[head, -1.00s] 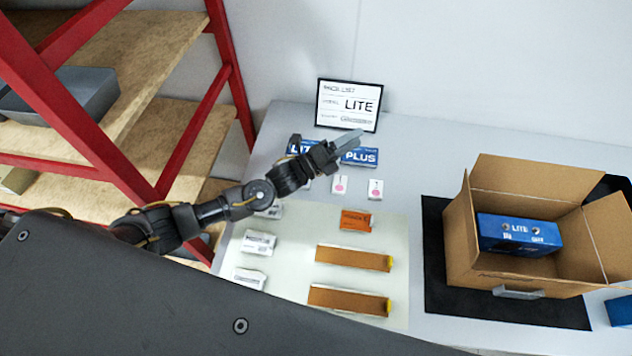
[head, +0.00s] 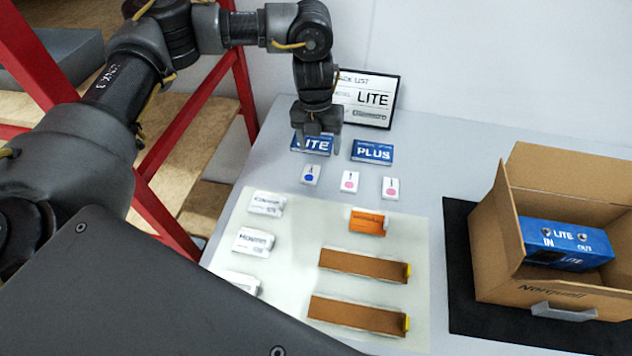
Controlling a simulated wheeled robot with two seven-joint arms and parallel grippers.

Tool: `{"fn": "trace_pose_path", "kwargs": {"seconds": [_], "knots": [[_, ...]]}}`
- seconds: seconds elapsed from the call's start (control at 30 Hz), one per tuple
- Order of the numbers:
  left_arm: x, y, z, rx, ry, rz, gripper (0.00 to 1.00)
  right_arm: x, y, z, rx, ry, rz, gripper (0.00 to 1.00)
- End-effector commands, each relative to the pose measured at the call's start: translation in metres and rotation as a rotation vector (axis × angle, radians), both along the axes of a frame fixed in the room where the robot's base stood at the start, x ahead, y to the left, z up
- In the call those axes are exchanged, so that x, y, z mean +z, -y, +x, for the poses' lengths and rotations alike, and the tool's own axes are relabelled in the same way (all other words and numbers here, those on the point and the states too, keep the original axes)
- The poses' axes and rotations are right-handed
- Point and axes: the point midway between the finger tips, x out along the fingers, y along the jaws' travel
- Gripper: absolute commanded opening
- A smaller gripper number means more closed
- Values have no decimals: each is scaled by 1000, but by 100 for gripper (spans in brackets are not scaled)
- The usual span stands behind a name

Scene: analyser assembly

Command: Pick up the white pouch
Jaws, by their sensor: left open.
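Several white pouches with dark print lie in a column on the left side of the pale mat: a far one (head: 267,204), a middle one (head: 253,241) and a near one (head: 240,282), partly cut off by my dark body. My left gripper (head: 319,148) points down, open and empty, over the blue LITE box (head: 311,144) at the back of the table. It is beyond and to the right of the white pouches, touching none of them. My right gripper is out of view.
An orange packet (head: 368,222) and two brown strips (head: 364,265) lie on the mat (head: 300,235). Small white cards with coloured dots (head: 349,182), a blue PLUS box (head: 372,151) and a framed list (head: 372,98) stand behind. An open carton (head: 545,292) holding a blue LITE box (head: 567,243) is at right.

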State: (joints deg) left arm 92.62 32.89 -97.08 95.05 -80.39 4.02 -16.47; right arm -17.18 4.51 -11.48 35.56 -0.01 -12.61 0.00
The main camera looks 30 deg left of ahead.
Motion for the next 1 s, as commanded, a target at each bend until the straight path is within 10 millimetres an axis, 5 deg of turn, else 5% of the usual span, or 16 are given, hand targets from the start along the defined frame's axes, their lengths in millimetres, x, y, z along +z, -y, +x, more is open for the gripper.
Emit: {"fn": "trace_pose_path", "kwargs": {"seconds": [0.1, 0.27, 0.6, 1.0], "knots": [[6, -21, 1, 33, 5, 69, 67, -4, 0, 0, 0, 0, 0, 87], [5, -25, 0, 41, 3, 82, 67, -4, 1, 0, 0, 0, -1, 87], [-42, -24, -1, 40, 1, 79, 67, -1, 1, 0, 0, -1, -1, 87], [-65, -25, -4, 38, 0, 79, 67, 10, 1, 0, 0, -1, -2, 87]]}}
